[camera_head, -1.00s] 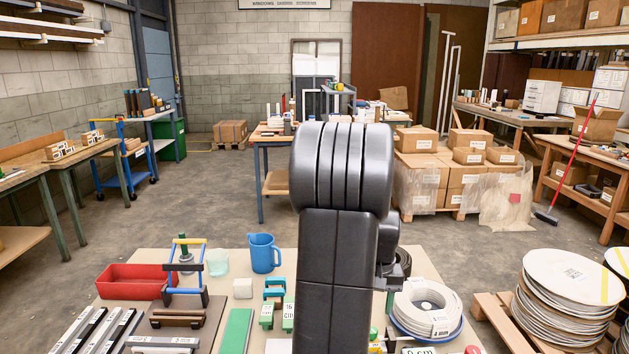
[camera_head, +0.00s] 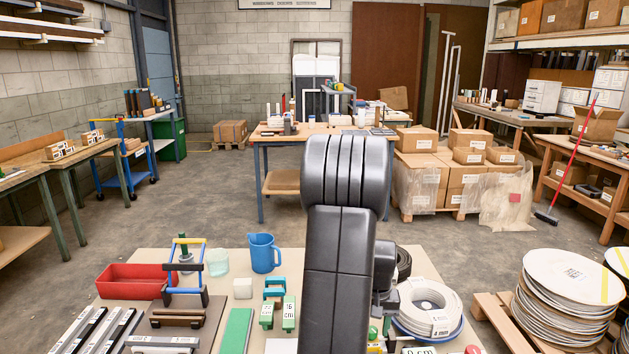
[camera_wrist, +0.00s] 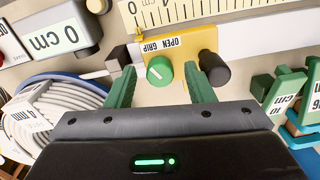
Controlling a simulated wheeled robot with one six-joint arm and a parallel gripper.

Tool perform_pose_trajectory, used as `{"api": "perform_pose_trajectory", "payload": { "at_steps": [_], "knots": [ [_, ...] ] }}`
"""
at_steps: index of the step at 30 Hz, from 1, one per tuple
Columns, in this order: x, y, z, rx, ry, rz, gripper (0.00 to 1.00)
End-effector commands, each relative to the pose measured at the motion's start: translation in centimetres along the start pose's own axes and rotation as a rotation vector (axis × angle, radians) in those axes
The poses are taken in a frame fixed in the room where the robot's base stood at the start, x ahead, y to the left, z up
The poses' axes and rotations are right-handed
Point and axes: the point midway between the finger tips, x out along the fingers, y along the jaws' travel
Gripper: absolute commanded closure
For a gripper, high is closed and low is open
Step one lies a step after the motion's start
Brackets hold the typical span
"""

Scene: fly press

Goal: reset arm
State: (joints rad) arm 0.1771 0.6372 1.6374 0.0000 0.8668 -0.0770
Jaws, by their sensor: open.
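My gripper (camera_wrist: 160,92) shows in the wrist view with its two green fingers spread apart and nothing between them. Ahead of the fingers is a yellow block (camera_wrist: 190,42) marked "OPEN GRIP", with a green round knob (camera_wrist: 159,69) on it. A black knob (camera_wrist: 215,70) is beside the right finger; I cannot tell whether they touch. In the head view my dark arm stands over the work table (camera_head: 222,262) and hides part of it. The gripper itself is hidden there.
A coil of white cable (camera_head: 428,305) lies right of my arm. A blue jug (camera_head: 264,252), a red tray (camera_head: 132,281) and green gauge blocks (camera_head: 289,314) are to the left. A grey block marked "0 cm" (camera_wrist: 68,38) and a ruler (camera_wrist: 190,12) are close to my gripper. Stacked discs (camera_head: 562,300) stand at right.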

Motion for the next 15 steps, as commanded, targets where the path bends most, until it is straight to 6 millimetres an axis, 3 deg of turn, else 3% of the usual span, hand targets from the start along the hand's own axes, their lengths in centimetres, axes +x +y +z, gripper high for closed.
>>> {"api": "perform_pose_trajectory", "payload": {
  "at_steps": [15],
  "knots": [
    [0.02,-0.05,0.00,0.412,0.000,0.000,0.52]
  ]
}}
